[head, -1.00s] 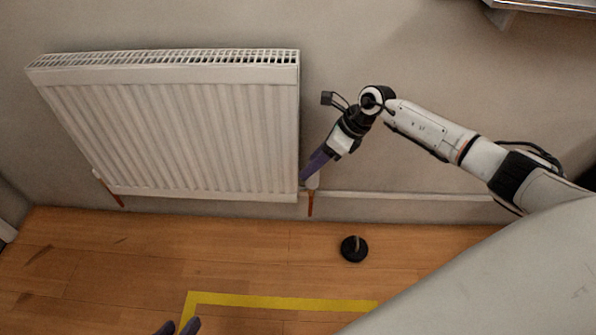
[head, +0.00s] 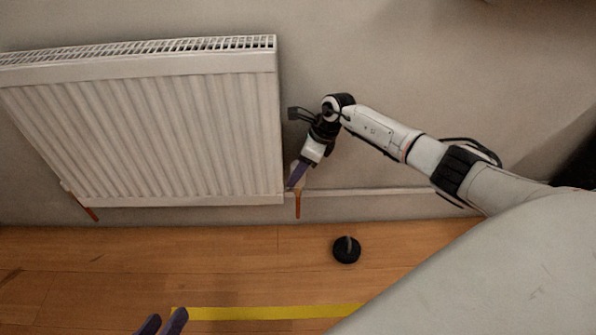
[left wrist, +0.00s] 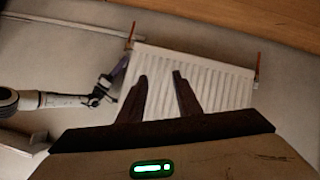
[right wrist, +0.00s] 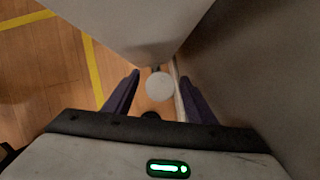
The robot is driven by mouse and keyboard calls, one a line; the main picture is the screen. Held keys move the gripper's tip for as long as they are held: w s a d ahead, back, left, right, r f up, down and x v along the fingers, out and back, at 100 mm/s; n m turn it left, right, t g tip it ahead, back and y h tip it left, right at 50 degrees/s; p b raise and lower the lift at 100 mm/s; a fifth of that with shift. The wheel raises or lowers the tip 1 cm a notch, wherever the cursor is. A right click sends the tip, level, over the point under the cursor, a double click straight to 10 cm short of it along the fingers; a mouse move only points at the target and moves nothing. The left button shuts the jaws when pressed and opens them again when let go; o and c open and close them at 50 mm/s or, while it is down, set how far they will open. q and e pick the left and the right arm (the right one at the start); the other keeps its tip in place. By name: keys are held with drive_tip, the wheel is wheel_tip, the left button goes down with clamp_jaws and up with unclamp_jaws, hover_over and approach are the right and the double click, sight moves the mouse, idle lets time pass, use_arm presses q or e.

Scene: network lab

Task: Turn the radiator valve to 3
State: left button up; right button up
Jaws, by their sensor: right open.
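The white radiator (head: 150,125) hangs on the wall at the left of the head view. Its valve is a pale round knob (right wrist: 159,86) in the right wrist view, beside the radiator's lower right corner. My right gripper (right wrist: 160,76) is open, with one purple finger on each side of the knob in that view. I cannot tell whether they touch it. In the head view the right gripper (head: 294,184) hides most of the valve, and no scale numbers are readable. My left gripper (head: 163,321) is open and empty at the bottom edge, well away from the radiator.
A copper-coloured pipe (head: 298,205) runs down below the valve, and a white pipe (head: 380,191) runs right along the wall. A black round object (head: 347,250) stands on the wooden floor.

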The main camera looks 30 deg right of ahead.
drive_tip(key=c, duration=1)
drive_tip(key=shift+r+p, duration=0.15)
drive_tip(key=shift+p, duration=0.35)
drive_tip(key=shift+c, duration=0.2)
drive_tip(key=shift+m+p, duration=0.35)
drive_tip(key=shift+m, duration=0.05)
drive_tip(key=m+h+p, duration=0.1)
drive_tip(key=m+p, duration=0.2)
drive_tip(key=p, duration=0.2)
drive_tip(key=shift+r+t, duration=0.15)
drive_tip(key=shift+t, duration=0.25)
drive_tip(key=shift+m+h+p, duration=0.3)
drive_tip(key=shift+m+p, duration=0.15)
drive_tip(key=shift+m, duration=0.05)
use_arm(q)
drive_tip(key=s+a+f+y+p, duration=0.1)
drive_tip(key=a+f+y+p, duration=0.1)
drive_tip(key=a, duration=0.3)
drive_tip(key=shift+s+a+f+n+g+y, duration=0.15)
drive_tip(key=shift+s+f+n+g+y, duration=0.15)
drive_tip(key=shift+f+g+y, duration=0.25)
use_arm(e)
drive_tip(key=shift+f+m+h, duration=0.25)
drive_tip(key=shift+m+h, duration=0.15)
drive_tip(key=shift+m, duration=0.7)
use_arm(q)
drive_tip(key=shift+r+t, duration=0.1)
drive_tip(key=shift+t, duration=0.15)
use_arm(e)
drive_tip(key=shift+t, duration=0.3)
